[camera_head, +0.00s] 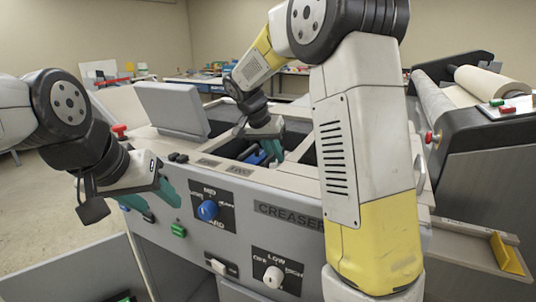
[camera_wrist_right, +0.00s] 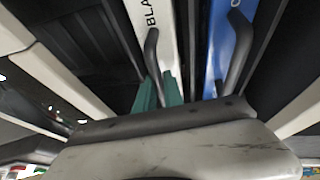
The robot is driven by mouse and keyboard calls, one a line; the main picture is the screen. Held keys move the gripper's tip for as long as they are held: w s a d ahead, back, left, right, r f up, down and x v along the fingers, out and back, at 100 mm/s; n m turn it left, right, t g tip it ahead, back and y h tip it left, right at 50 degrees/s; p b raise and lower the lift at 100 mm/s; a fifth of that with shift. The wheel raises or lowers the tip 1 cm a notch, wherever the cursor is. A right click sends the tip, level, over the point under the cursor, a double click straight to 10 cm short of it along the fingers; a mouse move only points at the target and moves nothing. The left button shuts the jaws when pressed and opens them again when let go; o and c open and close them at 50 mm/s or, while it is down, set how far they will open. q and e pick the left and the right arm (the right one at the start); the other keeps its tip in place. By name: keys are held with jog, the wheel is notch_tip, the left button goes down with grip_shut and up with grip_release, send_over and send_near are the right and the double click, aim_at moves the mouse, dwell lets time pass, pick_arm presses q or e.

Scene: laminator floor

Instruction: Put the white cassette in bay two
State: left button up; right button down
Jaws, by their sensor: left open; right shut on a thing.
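My right gripper (camera_head: 276,148) reaches down into the open bays of the machine. In the right wrist view its teal fingers (camera_wrist_right: 160,92) are shut at the black handle of a white cassette (camera_wrist_right: 155,18) lettered "BLA", the rest cut off. The white cassette cannot be made out in the head view. A blue cassette (camera_wrist_right: 228,30) with its own black handle lies just right of it; blue also shows below the gripper in the head view (camera_head: 256,157). Small plates on the front rim mark bays; one (camera_head: 240,174) seems to read "TWO". My left gripper (camera_head: 168,190) is open and empty before the front panel.
The front panel, lettered "CREASER", carries a blue knob (camera_head: 208,210), a white knob (camera_head: 273,277) and a green button (camera_head: 179,230). A raised grey lid (camera_head: 173,110) stands behind the rim at left. A roller unit (camera_head: 470,110) stands at right. Dark bay walls lie close around the cassettes.

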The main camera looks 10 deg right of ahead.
jog(key=shift+f, duration=0.55)
jog(key=c, duration=1.4)
grip_release()
jog(key=shift+o, duration=0.2)
